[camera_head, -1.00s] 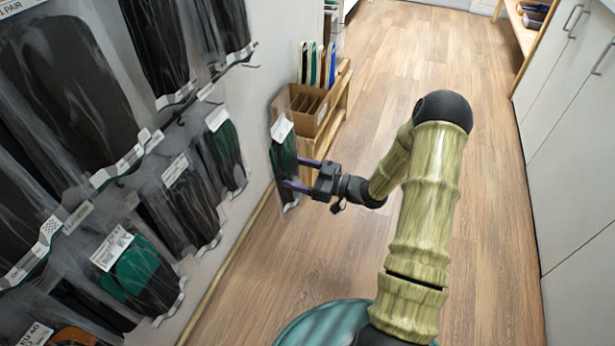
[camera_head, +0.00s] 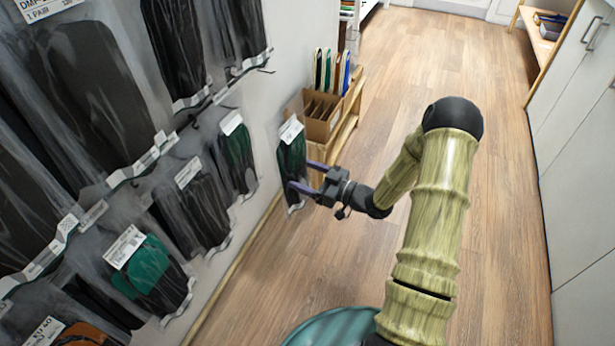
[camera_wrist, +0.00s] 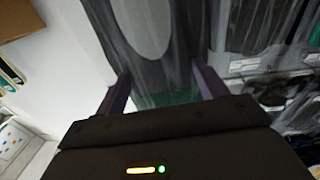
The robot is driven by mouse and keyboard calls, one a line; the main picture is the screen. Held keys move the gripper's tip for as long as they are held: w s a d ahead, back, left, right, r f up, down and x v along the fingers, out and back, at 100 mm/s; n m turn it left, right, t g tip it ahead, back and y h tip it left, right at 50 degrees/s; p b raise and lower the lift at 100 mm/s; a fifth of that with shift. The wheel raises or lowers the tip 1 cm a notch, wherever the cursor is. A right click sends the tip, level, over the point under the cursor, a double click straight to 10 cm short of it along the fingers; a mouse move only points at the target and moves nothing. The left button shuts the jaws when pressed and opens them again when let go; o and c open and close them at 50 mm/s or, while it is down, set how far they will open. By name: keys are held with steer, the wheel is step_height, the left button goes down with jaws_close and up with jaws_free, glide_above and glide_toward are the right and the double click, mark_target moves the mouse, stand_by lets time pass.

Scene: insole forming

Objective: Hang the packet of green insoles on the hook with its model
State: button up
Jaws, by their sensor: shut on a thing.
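The packet of green insoles (camera_head: 292,160) is a clear bag with a white label at its top and dark green insoles inside. It hangs upright in my gripper (camera_head: 298,177), which is shut on it from the right in the head view. The packet is to the right of the wall of hanging packets. A packet with green and black insoles (camera_head: 238,156) hangs on the wall just left of it, a gap apart. Another packet with a green insole (camera_head: 148,268) hangs lower left. In the wrist view the held packet (camera_wrist: 150,45) fills the space between the fingers.
Packets of black insoles (camera_head: 85,90) hang on hooks along the left wall. A cardboard box (camera_head: 322,125) and coloured boards (camera_head: 330,70) stand on a wooden shelf (camera_head: 347,125) behind the held packet. White cabinets (camera_head: 580,150) line the right.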

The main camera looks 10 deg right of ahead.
steer(key=shift+w+a+r+m+t+h+p, duration=0.1)
steer(key=shift+a+r+m+t+h+p, duration=0.05)
steer(key=shift+r+m+t+h+p, duration=0.85)
steer(key=shift+m+t+h+p, duration=0.3)
steer(key=shift+m+t+h, duration=0.35)
steer(key=shift+h, duration=0.25)
steer(key=m+h, duration=0.1)
steer(key=d+m+t+h+p, duration=0.1)
steer(key=h, duration=0.1)
steer(key=shift+s+t, duration=0.25)
steer(key=shift+s, duration=0.05)
steer(key=shift+s+d+f+m+t+h+p, duration=0.3)
steer(key=shift+m+h, duration=0.25)
steer(key=shift+h, duration=0.25)
steer(key=shift+w, duration=0.1)
